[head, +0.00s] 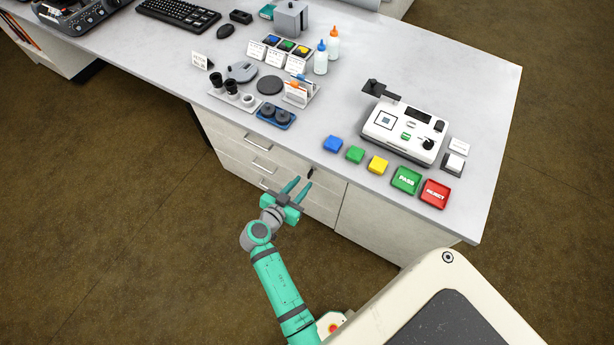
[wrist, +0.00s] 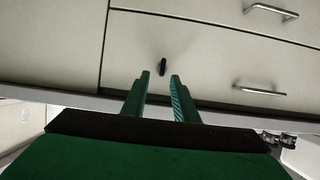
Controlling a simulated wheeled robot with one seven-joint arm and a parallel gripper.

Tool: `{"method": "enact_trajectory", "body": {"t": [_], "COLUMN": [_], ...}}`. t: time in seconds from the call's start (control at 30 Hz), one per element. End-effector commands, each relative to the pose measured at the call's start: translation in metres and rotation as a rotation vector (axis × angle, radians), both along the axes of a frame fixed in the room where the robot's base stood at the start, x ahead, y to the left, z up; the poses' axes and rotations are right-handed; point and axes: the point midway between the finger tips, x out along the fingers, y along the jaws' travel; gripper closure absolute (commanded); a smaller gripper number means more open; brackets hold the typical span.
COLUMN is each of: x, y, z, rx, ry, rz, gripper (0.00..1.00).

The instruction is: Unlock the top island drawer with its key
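The island's top drawer (head: 285,155) is a pale front just below the worktop, and it is closed. A small dark key or lock piece (head: 310,171) sticks out of its right part. It also shows in the wrist view as a dark upright shape (wrist: 163,66) on the pale front. My gripper (head: 300,185) is in front of the drawers, close to that piece. Its two green fingers are apart with nothing between them. In the wrist view the piece appears just beyond the gap between the fingertips (wrist: 160,75). I cannot tell whether a key is separate from the lock.
Bar handles (head: 258,142) stick out from the drawer fronts to the left of the lock. Above, the worktop (head: 440,70) holds a white instrument (head: 403,130), coloured blocks and a green PASS tray (head: 406,180) near its front edge. The floor before the drawers is clear.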

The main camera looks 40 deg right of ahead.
Motion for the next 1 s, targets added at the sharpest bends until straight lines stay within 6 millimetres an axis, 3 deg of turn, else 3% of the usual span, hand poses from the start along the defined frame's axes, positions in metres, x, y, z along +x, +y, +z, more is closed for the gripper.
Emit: {"method": "enact_trajectory", "body": {"t": [0.3,0.77,0.9,1.0], "x": [0.02,0.024,0.023,0.023], "y": [-0.036,-0.046,-0.046,-0.047], "z": [-0.019,-0.023,-0.023,-0.023], "rx": [0.002,0.002,0.002,0.002], "ry": [0.001,0.001,0.001,0.001], "rz": [0.011,0.012,0.011,0.01], "gripper": [0.73,0.73,1.0,1.0]}}
